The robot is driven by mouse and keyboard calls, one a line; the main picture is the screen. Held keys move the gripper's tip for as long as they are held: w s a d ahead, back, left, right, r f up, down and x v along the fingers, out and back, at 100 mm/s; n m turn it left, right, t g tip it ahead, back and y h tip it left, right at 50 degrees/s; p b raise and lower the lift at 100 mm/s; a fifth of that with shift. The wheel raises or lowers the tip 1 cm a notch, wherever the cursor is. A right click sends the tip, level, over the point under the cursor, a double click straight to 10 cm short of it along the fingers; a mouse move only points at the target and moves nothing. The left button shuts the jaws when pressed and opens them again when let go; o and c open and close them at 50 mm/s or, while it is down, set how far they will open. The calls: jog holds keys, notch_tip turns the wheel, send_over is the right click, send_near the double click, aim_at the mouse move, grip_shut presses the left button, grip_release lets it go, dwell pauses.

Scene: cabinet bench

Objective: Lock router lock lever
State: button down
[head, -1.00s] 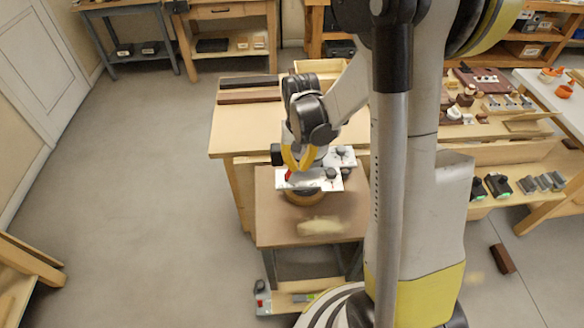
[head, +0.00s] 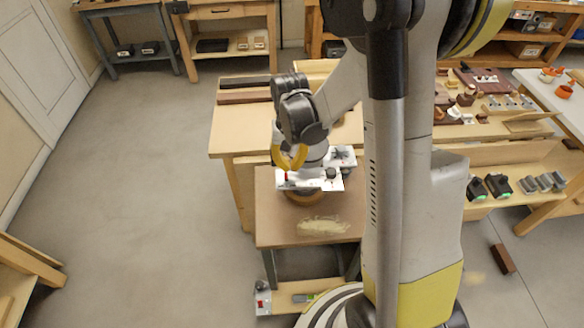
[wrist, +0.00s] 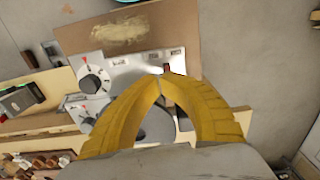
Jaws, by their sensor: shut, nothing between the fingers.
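A white-plated device with dark knobs (head: 331,184), apparently the router, sits on a brown-topped stand. A small red part (head: 286,177) shows at its left end, just below my gripper (head: 288,166); I cannot tell whether it is the lock lever. In the wrist view my yellow fingers (wrist: 161,76) are shut tip to tip with nothing between them, over the white plate (wrist: 150,62). Two dials with red marks (wrist: 92,80) show left of the fingers. A grey round body (wrist: 155,128) lies partly hidden between and behind the fingers. Contact with the plate cannot be told.
The brown stand top (head: 275,232) carries a pale dusty patch (head: 323,227). A wooden bench (head: 228,140) stands behind it with dark bars (head: 245,88). A crowded workbench (head: 490,130) is at the right. A brown block (head: 502,258) lies on the floor.

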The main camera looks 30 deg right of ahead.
jog(key=shift+w+a, duration=0.25)
jog(key=shift+a, duration=0.3)
jog(key=shift+r, duration=0.1)
jog(key=shift+s+d+r+p, duration=0.25)
jog(key=shift+d+r+p, duration=0.35)
jog(key=shift+r, duration=0.35)
jog(key=shift+r, duration=0.1)
notch_tip(320, 180, up, 7)
jog(key=p, duration=0.4)
jog(key=shift+p, duration=0.35)
